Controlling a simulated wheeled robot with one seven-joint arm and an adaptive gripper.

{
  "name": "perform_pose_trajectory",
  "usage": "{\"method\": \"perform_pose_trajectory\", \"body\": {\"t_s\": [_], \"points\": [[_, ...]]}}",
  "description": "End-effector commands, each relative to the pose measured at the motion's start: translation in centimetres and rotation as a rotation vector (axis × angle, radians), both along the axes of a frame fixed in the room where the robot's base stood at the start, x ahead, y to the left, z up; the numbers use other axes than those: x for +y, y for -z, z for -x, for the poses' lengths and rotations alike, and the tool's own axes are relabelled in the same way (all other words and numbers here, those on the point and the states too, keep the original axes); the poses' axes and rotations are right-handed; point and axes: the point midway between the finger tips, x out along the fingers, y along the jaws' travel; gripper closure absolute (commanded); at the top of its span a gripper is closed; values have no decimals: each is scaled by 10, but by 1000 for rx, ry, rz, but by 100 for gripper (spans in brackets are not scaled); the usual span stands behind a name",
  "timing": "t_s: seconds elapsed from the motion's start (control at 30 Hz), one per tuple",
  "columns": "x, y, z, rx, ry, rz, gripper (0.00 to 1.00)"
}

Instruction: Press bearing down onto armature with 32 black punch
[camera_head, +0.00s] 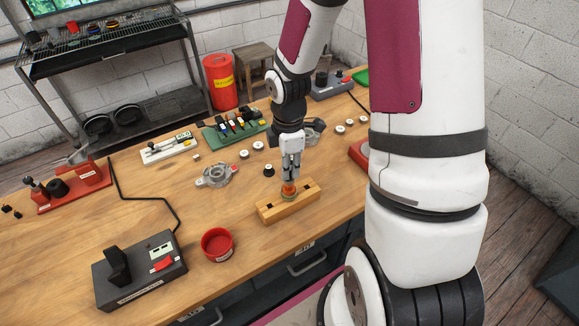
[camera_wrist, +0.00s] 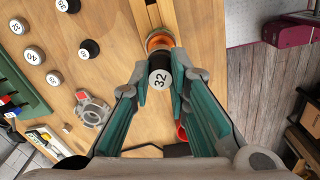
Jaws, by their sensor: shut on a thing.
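My gripper (camera_head: 289,176) is above the wooden block at the front of the bench. In the wrist view my gripper (camera_wrist: 160,84) is shut on the black 32 punch (camera_wrist: 159,77), whose white numbered end faces the camera. The armature (camera_head: 288,188), with orange copper-coloured windings, stands in the wooden block (camera_head: 274,212). In the wrist view the armature (camera_wrist: 159,39) shows just beyond the punch, close to in line with it. The bearing cannot be made out; fingers and punch hide the armature's top. Whether the punch touches anything is unclear.
A red bowl (camera_head: 217,246) and a black tester box (camera_head: 138,271) are left of the block. A metal housing (camera_head: 215,177) lies behind. Several numbered punches lie around, including a black one (camera_head: 268,170). A green tool tray (camera_head: 234,128) is farther back.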

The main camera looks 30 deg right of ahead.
Motion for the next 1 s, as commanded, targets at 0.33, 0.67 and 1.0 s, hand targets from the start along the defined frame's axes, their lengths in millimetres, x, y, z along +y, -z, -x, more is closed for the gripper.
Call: {"method": "perform_pose_trajectory", "body": {"t_s": [0.33,0.67,1.0], "points": [[0,-22,2,-1,0,0,100],[-1,-39,1,-3,0,1,100],[0,-55,1,-2,0,1,100]]}}
